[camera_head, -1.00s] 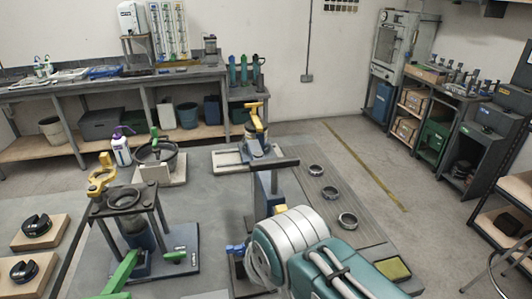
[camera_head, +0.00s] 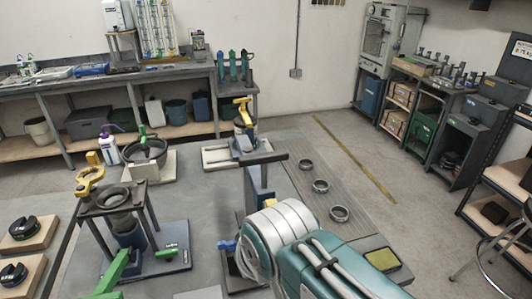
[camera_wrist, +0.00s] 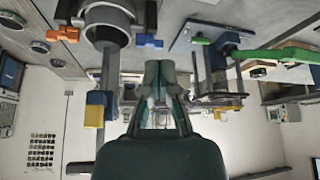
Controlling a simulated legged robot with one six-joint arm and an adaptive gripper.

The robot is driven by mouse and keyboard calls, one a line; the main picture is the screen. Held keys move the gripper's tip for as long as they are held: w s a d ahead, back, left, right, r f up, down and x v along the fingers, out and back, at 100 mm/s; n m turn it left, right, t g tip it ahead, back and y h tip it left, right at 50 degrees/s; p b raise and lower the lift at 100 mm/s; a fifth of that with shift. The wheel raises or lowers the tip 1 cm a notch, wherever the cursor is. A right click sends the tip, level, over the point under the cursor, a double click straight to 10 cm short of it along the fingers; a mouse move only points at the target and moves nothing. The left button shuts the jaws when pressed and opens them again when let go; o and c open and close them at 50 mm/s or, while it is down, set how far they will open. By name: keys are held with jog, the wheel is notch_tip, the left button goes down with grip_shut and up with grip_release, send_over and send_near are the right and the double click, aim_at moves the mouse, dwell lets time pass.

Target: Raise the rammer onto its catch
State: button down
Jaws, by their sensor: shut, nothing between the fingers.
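The task's rammer cannot be told for certain. A stand with a dark crossbar (camera_head: 255,159) and blue upright (camera_head: 258,186) is just beyond my arm, which hides its lower part. The wrist view shows a wide grey cylinder (camera_wrist: 108,24) with an orange tab and a blue tab, and a blue-and-yellow block (camera_wrist: 95,108) below it in the picture. My gripper (camera_wrist: 160,88) is shut and empty, apart from these parts and right of them in that view. My arm hides it in the head view. A left frame has a yellow handle (camera_head: 90,178) and green lever (camera_head: 115,272).
A yellow-handled device (camera_head: 243,110) stands on a pale base at the back. Metal rings (camera_head: 320,186) lie right of the crossbar stand. A round pan (camera_head: 145,152) stands at the back left. Two wooden blocks (camera_head: 25,236) are far left. Floor beyond the rings is clear.

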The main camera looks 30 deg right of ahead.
jog(key=c, duration=1.1)
grip_release()
jog(key=shift+c, duration=0.2)
jog(key=o, duration=0.5)
jog(key=shift+w+d+r, duration=0.1)
jog(key=shift+w+r, duration=0.1)
jog(key=shift+r, duration=0.15)
notch_tip(320, 180, up, 18)
jog(key=m+g, duration=0.5)
jog(key=m, duration=1.5)
send_over(263, 154)
jog(key=shift+s+a, duration=0.2)
jog(key=shift+a, duration=0.1)
jog(key=shift+w+d+r+m+g, duration=0.15)
jog(key=shift+d+r+m+g, duration=0.2)
jog(key=shift+m, duration=0.25)
notch_tip(263, 154, down, 11)
jog(key=shift+r, duration=0.1)
